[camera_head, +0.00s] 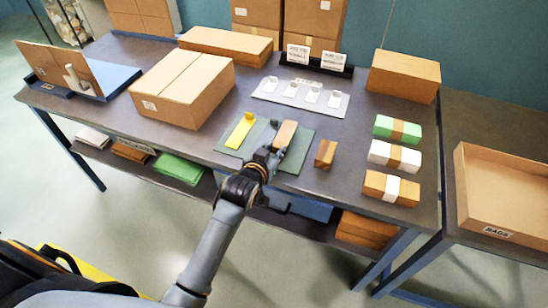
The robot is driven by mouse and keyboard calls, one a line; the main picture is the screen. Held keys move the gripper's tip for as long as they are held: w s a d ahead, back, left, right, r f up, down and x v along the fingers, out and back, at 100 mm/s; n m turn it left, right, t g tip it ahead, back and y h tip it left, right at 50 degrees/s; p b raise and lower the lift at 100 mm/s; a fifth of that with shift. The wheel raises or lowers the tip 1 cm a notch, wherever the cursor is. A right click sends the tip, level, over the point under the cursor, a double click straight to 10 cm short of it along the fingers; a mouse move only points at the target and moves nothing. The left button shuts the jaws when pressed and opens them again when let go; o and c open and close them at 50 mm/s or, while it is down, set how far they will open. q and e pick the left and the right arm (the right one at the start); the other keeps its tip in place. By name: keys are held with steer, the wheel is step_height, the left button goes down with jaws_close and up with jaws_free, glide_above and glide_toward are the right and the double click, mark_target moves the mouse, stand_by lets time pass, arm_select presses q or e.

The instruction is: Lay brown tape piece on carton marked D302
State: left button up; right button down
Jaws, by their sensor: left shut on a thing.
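My left gripper (270,153) is over the green mat (293,163) at the table's front edge, shut on a tan-brown piece (286,133) that looks like the brown tape piece. The fingers partly hide it, and I cannot tell whether it still touches the mat. A large closed carton (190,82) with a small white label stands left of the mat. A tan carton (404,76) stands at the back right, and a long flat one (226,42) at the back. I cannot read D302 on any of them. My right gripper is not in view.
A yellow piece (240,132) lies on the mat, left of the gripper. A brown block (325,153) stands right of it. Several banded bundles (394,155) line the right side. A grey board (300,99) with white cards lies behind. An open box (500,232) stands far right.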

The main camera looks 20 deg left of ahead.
arm_select(q)
steer(key=f, duration=0.3)
steer(key=shift+w+f, duration=0.15)
steer(key=shift+w, duration=0.05)
steer(key=shift+f, duration=0.15)
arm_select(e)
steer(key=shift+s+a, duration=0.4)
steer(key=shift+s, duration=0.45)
arm_select(q)
steer(key=shift+f, duration=0.2)
steer(key=o, duration=0.8)
steer(key=shift+r, duration=0.1)
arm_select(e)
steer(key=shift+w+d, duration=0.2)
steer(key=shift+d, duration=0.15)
